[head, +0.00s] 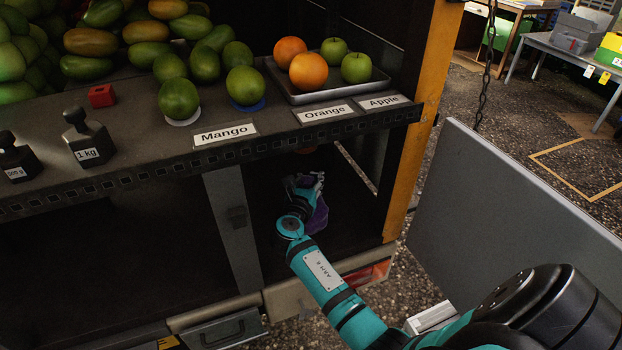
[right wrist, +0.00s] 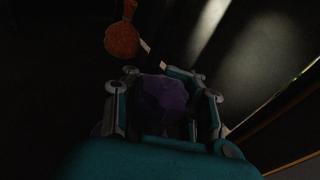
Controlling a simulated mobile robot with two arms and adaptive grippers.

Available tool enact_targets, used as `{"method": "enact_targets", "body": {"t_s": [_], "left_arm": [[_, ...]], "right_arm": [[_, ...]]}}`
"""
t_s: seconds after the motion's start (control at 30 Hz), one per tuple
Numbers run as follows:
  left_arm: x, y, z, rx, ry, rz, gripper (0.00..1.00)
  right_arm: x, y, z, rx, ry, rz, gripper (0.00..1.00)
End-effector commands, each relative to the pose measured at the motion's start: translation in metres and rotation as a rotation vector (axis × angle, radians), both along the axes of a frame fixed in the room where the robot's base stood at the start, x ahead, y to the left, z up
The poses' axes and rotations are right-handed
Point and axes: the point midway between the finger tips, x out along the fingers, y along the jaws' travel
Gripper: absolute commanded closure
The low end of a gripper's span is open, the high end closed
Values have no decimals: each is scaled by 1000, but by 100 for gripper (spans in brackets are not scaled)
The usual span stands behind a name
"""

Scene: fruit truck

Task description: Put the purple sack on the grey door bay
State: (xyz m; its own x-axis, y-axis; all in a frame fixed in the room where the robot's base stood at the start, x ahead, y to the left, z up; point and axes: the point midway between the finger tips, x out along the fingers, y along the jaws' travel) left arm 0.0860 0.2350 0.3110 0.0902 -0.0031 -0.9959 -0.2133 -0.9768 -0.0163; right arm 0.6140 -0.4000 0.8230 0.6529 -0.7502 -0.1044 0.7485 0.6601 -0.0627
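The purple sack (head: 318,214) is in the dim lower compartment of the truck, under the fruit shelf. My right gripper (head: 303,187) is at the sack and partly covers it in the head view. In the right wrist view the sack (right wrist: 163,100) lies between the two fingers of the gripper (right wrist: 160,85). It is too dark to tell whether both fingers press on it. A large grey door panel (head: 510,215) stands at the right of the truck; I cannot tell which bay is the grey door bay. My left gripper is not in view.
The shelf edge (head: 270,135) with fruit labels runs above my right arm. A grey post (head: 233,225) stands left of the sack and a yellow post (head: 422,120) right of it. An orange-brown round object (right wrist: 122,40) is beyond the fingers. The left lower compartment looks dark and empty.

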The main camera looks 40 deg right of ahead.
Motion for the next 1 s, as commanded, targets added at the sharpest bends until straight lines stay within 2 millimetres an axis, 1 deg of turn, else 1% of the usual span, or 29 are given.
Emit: {"method": "enact_targets", "body": {"t_s": [0.03,0.13,0.3,0.6,0.67,0.87,0.97,1.0], "left_arm": [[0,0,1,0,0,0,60],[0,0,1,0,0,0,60],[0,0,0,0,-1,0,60],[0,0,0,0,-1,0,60],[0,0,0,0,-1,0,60],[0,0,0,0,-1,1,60],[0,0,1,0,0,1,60],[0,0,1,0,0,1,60]], "right_arm": [[1,0,3,-2,-5,0,100],[0,0,3,-2,-3,0,100],[0,0,-1,-1,1,0,100],[0,0,-1,-1,1,0,60],[0,0,-1,-1,1,0,54],[0,0,-1,-1,1,0,54],[0,0,2,0,0,0,54],[-2,3,1,0,1,1,54]]}}
